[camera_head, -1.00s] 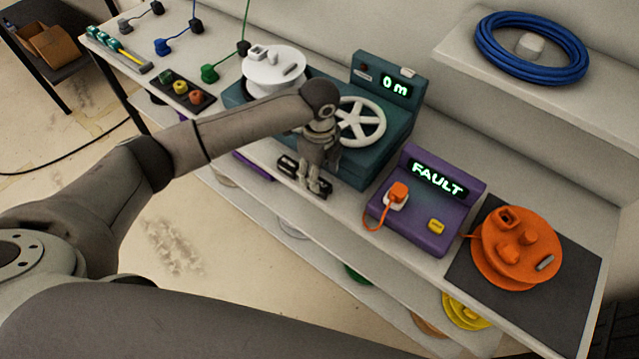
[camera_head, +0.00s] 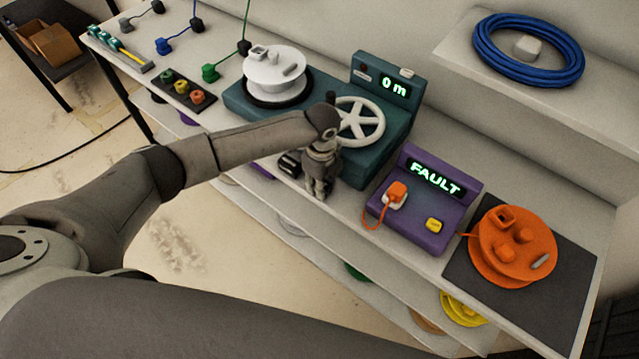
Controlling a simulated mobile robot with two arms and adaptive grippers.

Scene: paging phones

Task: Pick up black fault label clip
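A black clip-like piece (camera_head: 290,163) lies on the bench's front edge, just in front of the teal winding machine. My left gripper (camera_head: 318,192) points down right beside it, to its right, fingers low at the bench edge. The gripper and wrist hide the bench behind them, so any black part there is covered. I cannot tell whether the fingers are open or shut, or hold anything. My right gripper is out of view.
The teal machine (camera_head: 385,145) with a white handwheel (camera_head: 360,121) stands close behind the gripper. A purple tester (camera_head: 455,205) reading FAULT, with an orange plug (camera_head: 398,192), is to the right. An orange reel (camera_head: 520,245) sits on a dark mat (camera_head: 470,285).

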